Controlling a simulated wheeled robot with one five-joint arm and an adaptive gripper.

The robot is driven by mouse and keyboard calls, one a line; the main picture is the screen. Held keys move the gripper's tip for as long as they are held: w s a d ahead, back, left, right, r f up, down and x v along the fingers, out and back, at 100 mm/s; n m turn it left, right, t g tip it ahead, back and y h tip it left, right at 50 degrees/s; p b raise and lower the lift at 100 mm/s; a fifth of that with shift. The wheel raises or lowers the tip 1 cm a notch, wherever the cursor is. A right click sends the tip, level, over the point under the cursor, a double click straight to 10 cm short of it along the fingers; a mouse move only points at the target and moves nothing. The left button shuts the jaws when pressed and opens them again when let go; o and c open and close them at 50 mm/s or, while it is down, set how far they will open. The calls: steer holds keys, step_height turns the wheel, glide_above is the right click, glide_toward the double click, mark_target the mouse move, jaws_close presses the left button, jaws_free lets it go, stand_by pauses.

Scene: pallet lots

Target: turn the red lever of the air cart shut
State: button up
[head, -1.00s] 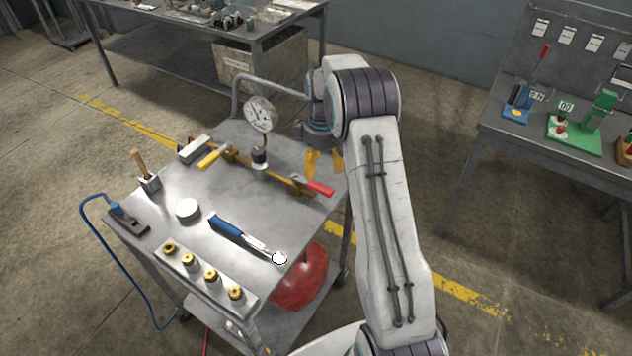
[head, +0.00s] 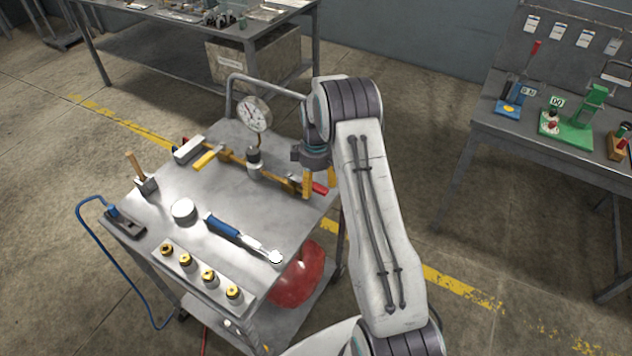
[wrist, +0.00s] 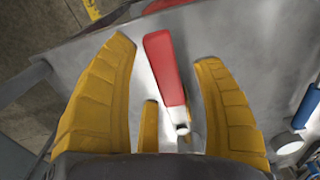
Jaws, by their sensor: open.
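The air cart (head: 160,213) stands left of centre, with a brass pipe (head: 232,158) and a round gauge (head: 254,114) on its top. The red lever (head: 320,188) is at the pipe's right end; my gripper partly hides it in the head view. In the wrist view the red lever (wrist: 165,66) lies lengthwise between my yellow fingers, with a gap on each side. My gripper (head: 319,184) is open around the lever, fingers pointing down. A yellow lever (head: 207,158) is at the pipe's left part.
A blue-handled tool (head: 223,227), a white round piece (head: 184,211) and a strip with several brass fittings (head: 205,279) lie on the cart. A red tank (head: 298,280) is below. A workbench (head: 540,145) stands at right, with clear floor between.

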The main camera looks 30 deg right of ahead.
steer(key=shift+f, duration=0.15)
steer(key=shift+c, duration=0.4)
jaws_close()
